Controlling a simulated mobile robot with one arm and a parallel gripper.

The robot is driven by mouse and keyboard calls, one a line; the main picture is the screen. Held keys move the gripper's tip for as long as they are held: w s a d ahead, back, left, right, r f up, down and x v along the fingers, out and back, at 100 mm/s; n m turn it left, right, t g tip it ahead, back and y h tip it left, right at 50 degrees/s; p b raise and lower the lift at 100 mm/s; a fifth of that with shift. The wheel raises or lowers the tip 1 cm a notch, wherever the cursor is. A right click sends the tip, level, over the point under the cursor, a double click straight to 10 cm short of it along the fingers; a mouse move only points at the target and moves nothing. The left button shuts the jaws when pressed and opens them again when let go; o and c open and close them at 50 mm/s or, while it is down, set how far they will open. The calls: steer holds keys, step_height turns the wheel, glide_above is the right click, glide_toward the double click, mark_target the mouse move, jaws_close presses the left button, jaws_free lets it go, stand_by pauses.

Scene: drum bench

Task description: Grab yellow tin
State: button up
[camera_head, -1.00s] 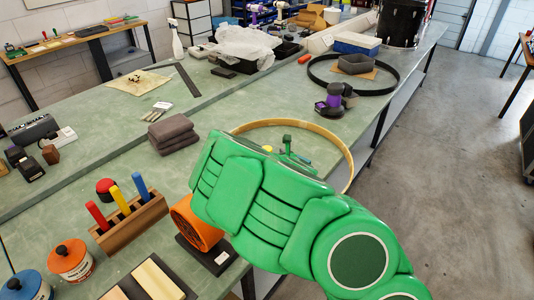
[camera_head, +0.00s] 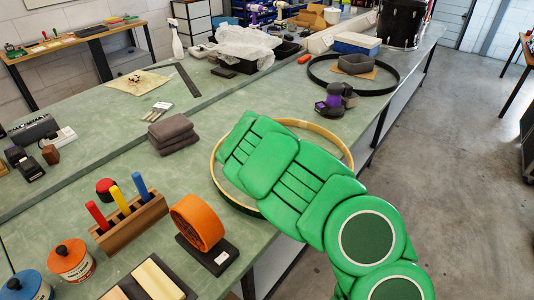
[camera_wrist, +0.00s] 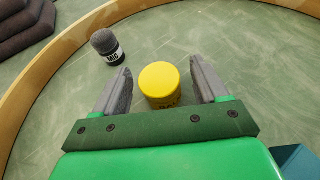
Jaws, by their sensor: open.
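The yellow tin (camera_wrist: 160,84) stands upright on the green bench, inside a wooden hoop (camera_wrist: 45,82). In the wrist view it sits between the two open fingers of my gripper (camera_wrist: 162,88), with a gap on each side. Nothing is held. In the head view my green arm hides the tin and my gripper, and the hoop (camera_head: 338,137) shows around the arm.

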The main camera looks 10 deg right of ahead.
steer(key=shift+w, duration=0.1)
steer(key=c, duration=1.1)
steer(key=shift+r, duration=5)
